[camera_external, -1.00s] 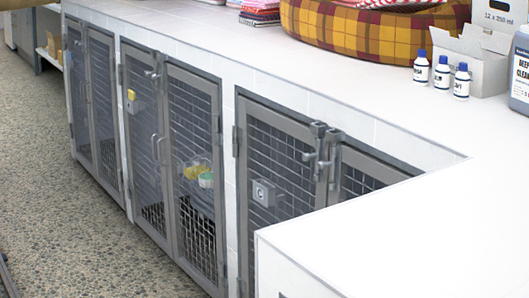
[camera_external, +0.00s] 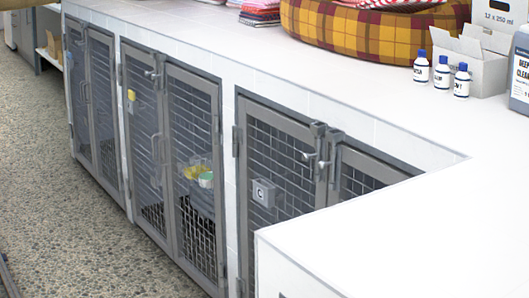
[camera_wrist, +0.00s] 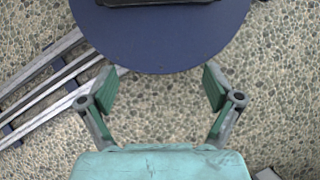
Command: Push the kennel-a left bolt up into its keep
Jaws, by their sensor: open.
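A row of grey mesh kennel doors runs along the white counter in the external view: a far pair (camera_external: 104,105), a middle pair (camera_external: 165,160) and a near pair (camera_external: 243,150). The near pair carries a plate (camera_external: 264,192) marked C. No A label is readable, so I cannot tell for certain which pair is kennel-a. Small bolt fittings show at the top of the middle pair (camera_external: 152,74) and near pair (camera_external: 318,130); those on the far pair are too small to read. My gripper (camera_wrist: 160,90) is open and empty above the speckled floor, with no bolt in the wrist view.
The white counter (camera_external: 420,215) juts out at the near right, hiding the lower near doors. On it are a plaid pet bed (camera_external: 350,35), small bottles (camera_external: 441,73), a carton (camera_external: 478,60) and a large jug (camera_external: 519,75). The speckled floor (camera_external: 60,190) before the doors is clear.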

